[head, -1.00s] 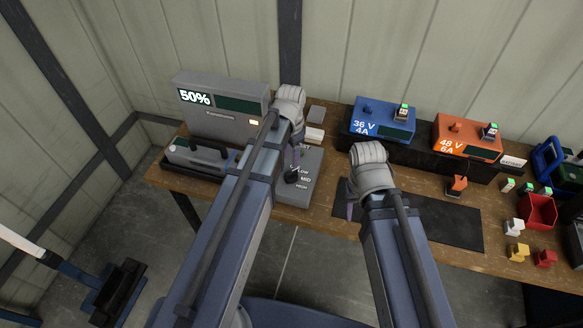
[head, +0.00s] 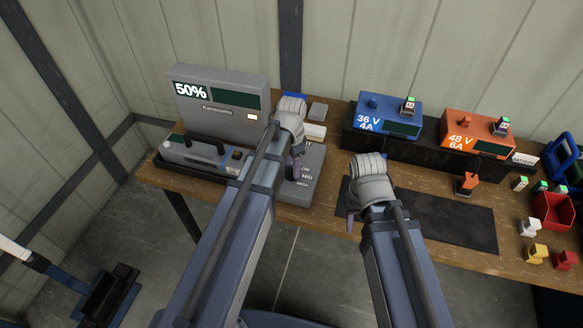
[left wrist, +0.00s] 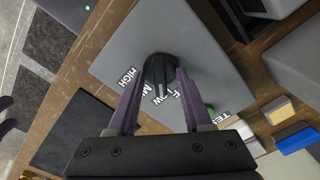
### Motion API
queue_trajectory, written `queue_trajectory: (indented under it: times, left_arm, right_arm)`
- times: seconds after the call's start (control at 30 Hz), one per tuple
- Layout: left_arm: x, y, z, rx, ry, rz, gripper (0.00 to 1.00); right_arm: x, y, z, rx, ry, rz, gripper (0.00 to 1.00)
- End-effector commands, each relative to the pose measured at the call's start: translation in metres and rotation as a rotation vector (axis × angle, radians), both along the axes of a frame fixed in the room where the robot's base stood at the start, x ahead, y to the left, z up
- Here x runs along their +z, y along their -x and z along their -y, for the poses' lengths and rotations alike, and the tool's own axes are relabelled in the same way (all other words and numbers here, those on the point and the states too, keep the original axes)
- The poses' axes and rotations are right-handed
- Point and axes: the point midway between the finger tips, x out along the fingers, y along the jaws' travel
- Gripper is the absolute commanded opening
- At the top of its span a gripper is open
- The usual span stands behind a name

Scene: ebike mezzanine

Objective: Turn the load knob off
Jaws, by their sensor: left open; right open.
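The load knob (left wrist: 158,70) is black with a pale pointer line and sits on a grey load box (left wrist: 120,40) marked HIGH, MID, LOW and TEST. In the left wrist view the pointer faces the label side, and part of the lettering is covered. My left gripper (left wrist: 160,78) is open, its two purple fingers on either side of the knob; I cannot tell if they touch it. In the head view my left gripper (head: 294,163) is over the load box (head: 309,160) and mostly hides the knob. My right gripper (head: 351,218) is open and empty near the bench's front edge.
A grey unit reading 50% (head: 220,103) stands behind a handled grey case (head: 200,152) at the left. A blue 36 V charger (head: 385,116) and orange 48 V charger (head: 478,132) stand behind a dark mat (head: 440,220). A red bin (head: 553,210) is at the right.

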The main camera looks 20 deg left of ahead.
Motion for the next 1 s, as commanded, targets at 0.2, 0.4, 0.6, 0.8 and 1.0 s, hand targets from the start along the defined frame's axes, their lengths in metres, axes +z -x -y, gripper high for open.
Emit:
queue_trajectory:
  times: [0.2,0.4,0.6,0.8,1.0]
  left_arm:
    - [0.0002,0.0,0.0,0.0,0.0,0.0,0.29]
    - [0.0001,0.0001,-0.0001,0.0,0.0,0.0,0.06]
    - [0.0001,0.0001,0.0,0.0,0.0,0.0,0.0]
    - [0.0001,0.0001,0.0,0.0,0.0,0.0,0.0]
    - [0.0001,0.0001,0.0,0.024,0.0,0.0,0.0]
  right_arm:
    - [0.0001,0.0,0.0,0.0,0.0,0.0,0.5]
    - [0.0001,0.0,0.0,0.0,0.0,0.0,0.5]
    - [0.0001,0.0,0.0,0.0,0.0,0.0,0.5]
    - [0.0001,0.0,0.0,0.0,0.0,0.0,0.5]
    - [0.0001,0.0,0.0,0.0,0.0,0.0,0.5]
